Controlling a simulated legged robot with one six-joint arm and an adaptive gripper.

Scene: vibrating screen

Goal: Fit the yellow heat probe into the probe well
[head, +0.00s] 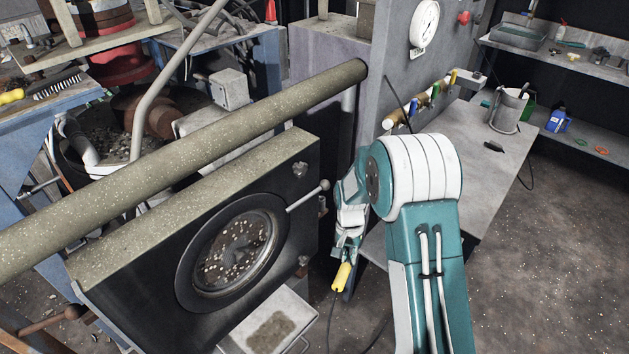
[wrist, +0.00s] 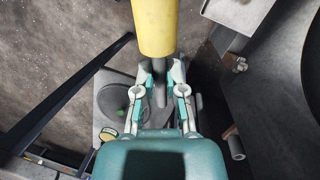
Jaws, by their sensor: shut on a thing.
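The yellow heat probe (head: 342,278) hangs below my gripper (head: 350,222) in the head view, tilted, with a dark cable running down from it. In the wrist view the yellow body (wrist: 155,28) fills the top middle. Its dark thin part lies between the two fingers of my gripper (wrist: 161,75), which are shut on it. The probe is in the air, right of the dark machine housing (head: 130,262). I cannot tell for certain which fitting is the probe well. A small stub (wrist: 236,62) shows right of the probe in the wrist view.
The housing has a round window (head: 235,250) and a lever (head: 307,196). A thick pipe (head: 190,160) crosses above it. A tray (head: 268,330) sits below. A grey bench (head: 470,165) stands behind my arm. Open floor lies at the right.

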